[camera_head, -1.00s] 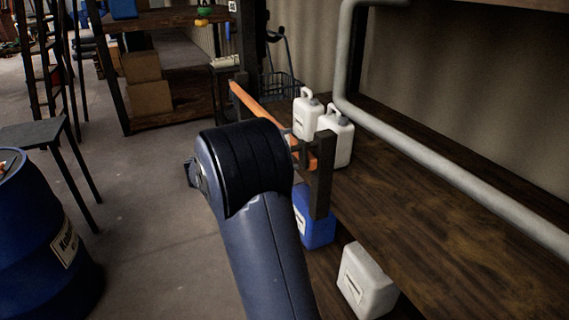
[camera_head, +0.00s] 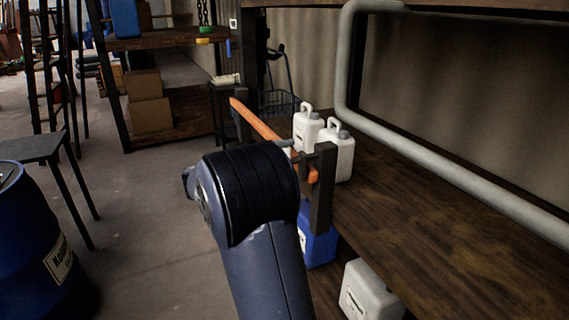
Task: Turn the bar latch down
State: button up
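The bar latch is an orange bar (camera_head: 262,124) at the front edge of a dark wooden shelf. It slopes from its raised far-left end to its near end at a dark upright post (camera_head: 321,188). A grey bracket or pin (camera_head: 288,143) shows near the post. My arm rises from the bottom middle, and its dark elbow or wrist joint stands in front of the lower part of the bar.
White jugs (camera_head: 338,155) stand on the wooden shelf (camera_head: 440,225) behind the bar. A blue canister (camera_head: 317,245) and a white canister (camera_head: 369,291) sit below. A grey pipe (camera_head: 440,165) runs above the shelf. A blue barrel (camera_head: 30,245) and stool (camera_head: 38,150) stand left; floor between is clear.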

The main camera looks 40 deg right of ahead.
jog(key=o, duration=0.4)
jog(key=shift+c, duration=0.2)
jog(key=v, duration=1.1)
jog(key=shift+s+d, duration=0.1)
jog(key=shift+d, duration=0.05)
jog(key=x, duration=1)
jog(key=shift+d, duration=0.4)
jog(key=shift+a, duration=0.1)
